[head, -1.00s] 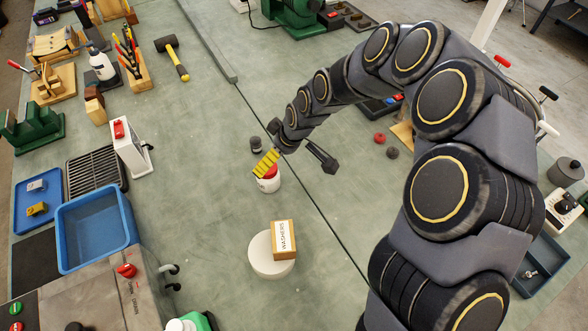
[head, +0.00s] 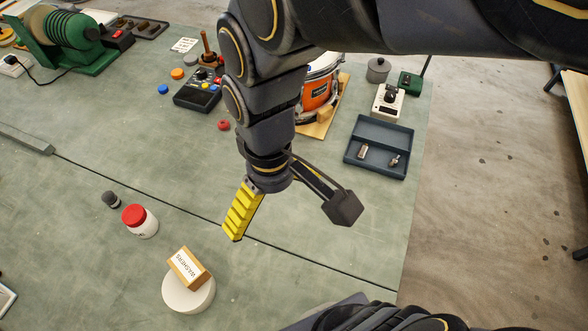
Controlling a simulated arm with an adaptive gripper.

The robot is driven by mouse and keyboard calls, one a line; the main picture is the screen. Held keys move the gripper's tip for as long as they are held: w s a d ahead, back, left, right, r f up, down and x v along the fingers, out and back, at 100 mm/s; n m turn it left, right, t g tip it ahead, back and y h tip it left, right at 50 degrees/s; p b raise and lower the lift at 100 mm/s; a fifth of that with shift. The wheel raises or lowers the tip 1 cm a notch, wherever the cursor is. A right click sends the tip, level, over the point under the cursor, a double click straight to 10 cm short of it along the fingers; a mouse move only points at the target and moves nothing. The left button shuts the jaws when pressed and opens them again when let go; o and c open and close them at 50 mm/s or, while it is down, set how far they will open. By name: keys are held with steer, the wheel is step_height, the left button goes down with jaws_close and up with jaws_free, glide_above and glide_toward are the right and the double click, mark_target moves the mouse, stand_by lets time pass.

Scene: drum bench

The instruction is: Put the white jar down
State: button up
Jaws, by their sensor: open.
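The white jar (head: 142,224) with a red lid stands upright on the green bench in the head view, left of my gripper. My gripper (head: 290,220) is open, with its yellow ridged finger and dark finger spread wide apart and nothing between them. It is up and to the right of the jar, clear of it. The jar's label is mostly turned out of sight.
A box marked WASHERS (head: 189,267) sits on a round white stand (head: 188,293). A dark blue tray (head: 379,145), an orange drum (head: 318,92) and a control box (head: 198,91) lie farther back.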

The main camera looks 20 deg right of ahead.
steer(key=s+d+m+g, duration=0.1)
steer(key=s+d+m, duration=0.1)
steer(key=s, duration=0.5)
steer(key=shift+d+r+m, duration=0.4)
steer(key=shift+r+m, duration=0.05)
steer(key=shift+m, duration=0.25)
